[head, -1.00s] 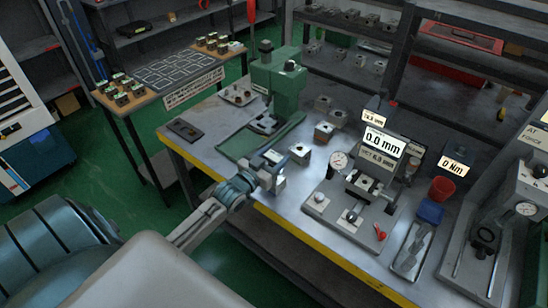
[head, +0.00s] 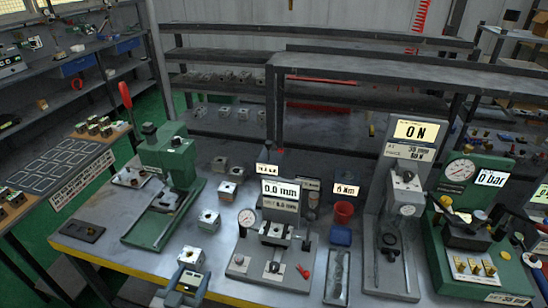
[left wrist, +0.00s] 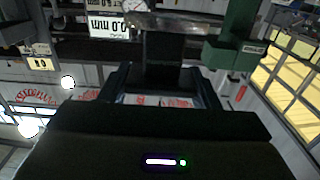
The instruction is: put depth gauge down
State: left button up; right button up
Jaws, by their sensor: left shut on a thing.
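My left gripper (head: 186,277) is at the front edge of the workbench, low in the head view. It is shut on a small grey piece with a pale top (head: 190,257), which I take to be the depth gauge, though its shape is partly hidden by the fingers. In the left wrist view a dark upright body (left wrist: 165,60) stands between the fingers, with a metallic crosspiece beyond it. I cannot tell whether the held piece touches the bench. My right gripper is not in view.
The workbench (head: 105,225) has a yellow front edge. A green press (head: 168,165) stands left, and a metal block (head: 209,220) sits behind my gripper. A gauge stand (head: 275,235) reading 0.0 mm is to the right. A dark flat plate (head: 82,231) lies left, with bare bench around it.

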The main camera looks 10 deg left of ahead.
pick_arm(q)
jog(key=shift+w+d+f+b, duration=0.1)
jog(key=shift+d+b, duration=0.25)
jog(key=shift+d, duration=0.05)
jog(key=d+r+y+b, duration=0.1)
jog(key=d+r+b, duration=0.3)
jog(key=d+b, duration=0.2)
jog(key=shift+w+d+n, duration=0.2)
jog(key=shift+n, duration=0.2)
jog(key=shift+f, duration=0.1)
jog(key=shift+m+h, duration=0.4)
jog(key=shift+h, duration=0.1)
jog(key=a+f+p, duration=0.1)
jog(key=a+p, duration=0.1)
jog(key=a+f+p, duration=0.1)
jog(key=a+p, duration=0.1)
jog(key=a+f+p, duration=0.1)
jog(key=a+p, duration=0.1)
jog(key=shift+s+a+p, duration=0.2)
jog(key=shift+p, duration=0.2)
jog(key=shift+a+f, duration=0.25)
jog(key=shift+a, duration=0.25)
jog(key=shift+s+f, duration=0.1)
